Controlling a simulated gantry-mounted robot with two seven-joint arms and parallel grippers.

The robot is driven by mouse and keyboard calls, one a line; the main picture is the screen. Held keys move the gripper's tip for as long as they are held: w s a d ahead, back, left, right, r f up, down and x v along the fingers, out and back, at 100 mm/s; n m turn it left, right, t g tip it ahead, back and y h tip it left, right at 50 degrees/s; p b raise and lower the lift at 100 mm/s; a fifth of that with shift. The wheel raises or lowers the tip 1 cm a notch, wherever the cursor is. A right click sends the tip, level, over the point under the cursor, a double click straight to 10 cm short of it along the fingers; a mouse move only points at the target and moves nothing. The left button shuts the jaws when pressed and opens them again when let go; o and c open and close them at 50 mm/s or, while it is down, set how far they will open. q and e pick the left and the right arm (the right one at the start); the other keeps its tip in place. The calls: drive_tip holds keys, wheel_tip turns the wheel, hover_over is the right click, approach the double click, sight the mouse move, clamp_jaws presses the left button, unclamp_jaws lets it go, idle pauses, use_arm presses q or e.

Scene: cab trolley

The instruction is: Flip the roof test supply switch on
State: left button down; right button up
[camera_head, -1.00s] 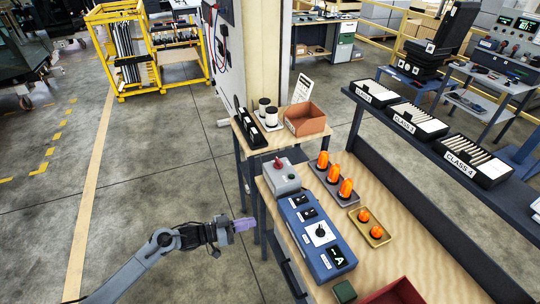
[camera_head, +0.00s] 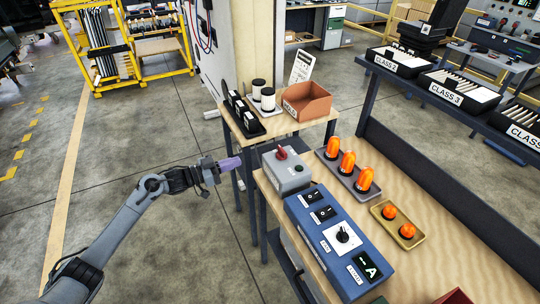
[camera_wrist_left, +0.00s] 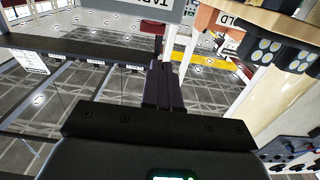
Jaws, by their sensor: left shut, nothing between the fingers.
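A grey box (camera_head: 287,176) with a red lever (camera_head: 282,153) on top stands at the near left of the wooden bench in the head view. In front of it is a blue console (camera_head: 320,222) with two black rocker switches (camera_head: 319,205), a white-plated rotary knob (camera_head: 343,235) and a display with the letter A (camera_head: 370,267). The small labels are too small to read, so I cannot tell which switch is the roof test supply. My left gripper (camera_head: 232,163) is shut and empty, left of the grey box and apart from it. Its closed fingers also show in the left wrist view (camera_wrist_left: 163,85).
Behind the grey box are a black rack (camera_head: 245,118) and an orange-brown bin (camera_head: 306,101). Orange beacons stand in a grey tray (camera_head: 341,180) and a yellow tray (camera_head: 407,233) right of the console. Open floor (camera_head: 150,240) lies left of the bench.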

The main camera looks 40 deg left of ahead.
use_arm(q)
drive_tip(key=shift+d+f, duration=0.1)
drive_tip(key=shift+d, duration=0.05)
drive_tip(key=b, duration=0.2)
approach(278, 149)
drive_tip(key=x, duration=0.6)
drive_tip(key=shift+w+d+r, duration=0.2)
drive_tip(key=shift+w+d, duration=0.1)
drive_tip(key=shift+w, duration=0.05)
idle(0.4)
